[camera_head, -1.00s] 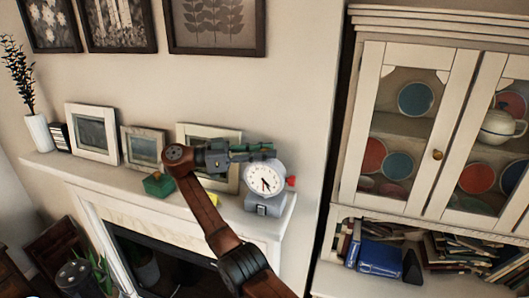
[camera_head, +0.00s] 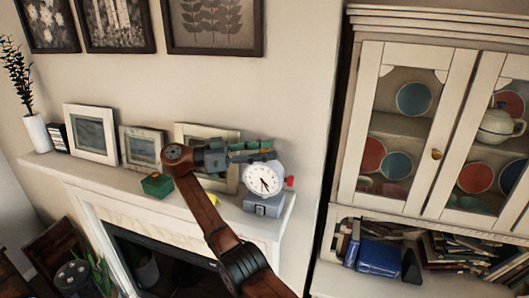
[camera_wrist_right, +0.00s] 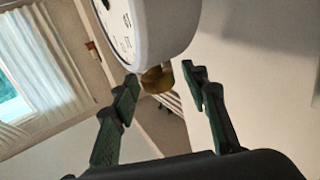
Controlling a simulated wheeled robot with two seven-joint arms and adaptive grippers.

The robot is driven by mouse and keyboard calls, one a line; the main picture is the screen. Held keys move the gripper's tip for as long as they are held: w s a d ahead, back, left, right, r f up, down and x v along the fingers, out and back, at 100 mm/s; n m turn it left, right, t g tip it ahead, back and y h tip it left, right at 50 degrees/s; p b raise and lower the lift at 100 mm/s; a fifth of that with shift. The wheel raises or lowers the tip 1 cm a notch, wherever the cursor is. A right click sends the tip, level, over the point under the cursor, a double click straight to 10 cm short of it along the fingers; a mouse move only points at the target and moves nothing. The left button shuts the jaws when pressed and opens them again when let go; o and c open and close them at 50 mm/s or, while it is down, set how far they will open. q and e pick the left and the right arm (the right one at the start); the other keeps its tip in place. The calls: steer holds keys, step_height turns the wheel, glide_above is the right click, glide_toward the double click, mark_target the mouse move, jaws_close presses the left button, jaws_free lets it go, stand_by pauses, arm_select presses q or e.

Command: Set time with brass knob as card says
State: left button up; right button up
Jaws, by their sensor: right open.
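A clock (camera_head: 263,180) with a white round face and grey base stands at the right end of the mantel. Both its dark hands point to the lower right. A red part (camera_head: 290,181) sticks out at its right side. In the right wrist view the white clock body (camera_wrist_right: 165,30) is at the top, and the brass knob (camera_wrist_right: 157,80) sticks out from it. My right gripper (camera_head: 268,151) is open at the top of the clock. In the wrist view its fingertips (camera_wrist_right: 161,84) lie either side of the knob, apart from it. I cannot make out a card. My left gripper is not in view.
Several picture frames (camera_head: 91,133), a green box (camera_head: 157,185) and a small yellow item (camera_head: 213,198) are on the mantel (camera_head: 100,182), left of the clock. A cabinet (camera_head: 345,190) with plates stands at the right. The wall above the clock is clear.

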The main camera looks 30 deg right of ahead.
mark_target(264, 149)
step_height(264, 149, up, 10)
steer(key=shift+f, duration=0.1)
